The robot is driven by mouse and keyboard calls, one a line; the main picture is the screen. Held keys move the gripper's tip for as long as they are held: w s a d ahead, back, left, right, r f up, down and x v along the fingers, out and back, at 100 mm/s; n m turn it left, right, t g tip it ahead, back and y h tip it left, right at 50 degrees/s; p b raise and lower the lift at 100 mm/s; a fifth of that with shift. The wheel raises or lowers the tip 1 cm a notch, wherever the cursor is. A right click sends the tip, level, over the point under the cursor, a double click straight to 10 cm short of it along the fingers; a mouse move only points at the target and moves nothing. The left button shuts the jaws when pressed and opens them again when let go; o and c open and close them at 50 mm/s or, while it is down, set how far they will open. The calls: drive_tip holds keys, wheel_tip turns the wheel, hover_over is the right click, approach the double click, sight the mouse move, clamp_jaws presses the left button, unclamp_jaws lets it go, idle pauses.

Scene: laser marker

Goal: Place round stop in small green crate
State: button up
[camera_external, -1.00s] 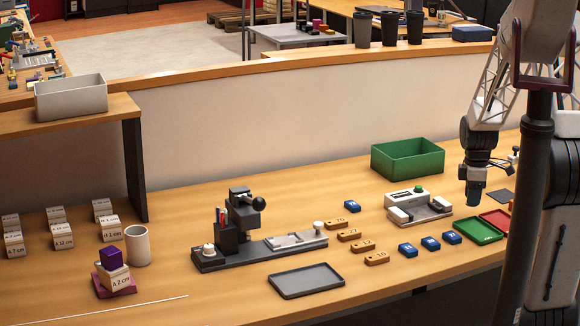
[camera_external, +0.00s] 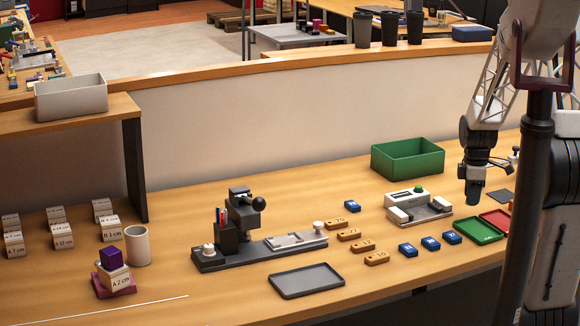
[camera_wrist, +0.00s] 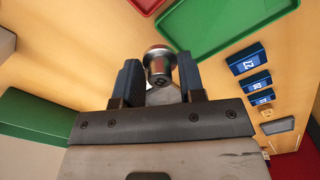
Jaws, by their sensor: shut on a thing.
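The round stop (camera_wrist: 159,66) is a small metallic cylinder with a rounded top, seen in the wrist view between the two dark blue fingers. My gripper (camera_wrist: 160,78) is shut on it. In the external view my gripper (camera_external: 474,200) hangs above the right part of the table, and the stop cannot be made out there. The green crate (camera_external: 408,169) is an open box at the back of the table, left of my gripper. A green wall (camera_wrist: 30,118) at the left of the wrist view looks like this crate.
A flat green tray (camera_external: 478,232) and a red tray lie near my gripper. Blue blocks (camera_external: 430,243) and orange blocks (camera_external: 361,246) lie left of them. A dark marking machine (camera_external: 240,225) stands farther left.

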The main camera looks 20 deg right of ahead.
drive_tip(key=w+d+r+m, duration=0.1)
drive_tip(key=w+d+r, duration=0.1)
drive_tip(key=w, duration=1.7)
drive_tip(key=w+d+r+m, duration=0.2)
drive_tip(key=w+r, duration=0.1)
drive_tip(key=w, duration=1.6)
drive_tip(key=shift+w+r, duration=0.15)
drive_tip(key=shift+r, duration=0.2)
drive_tip(key=shift+f, duration=2.5)
drive_tip(key=shift+f, duration=0.1)
drive_tip(key=shift+f, duration=2.4)
drive_tip(key=shift+f, duration=0.1)
drive_tip(key=o, duration=0.9)
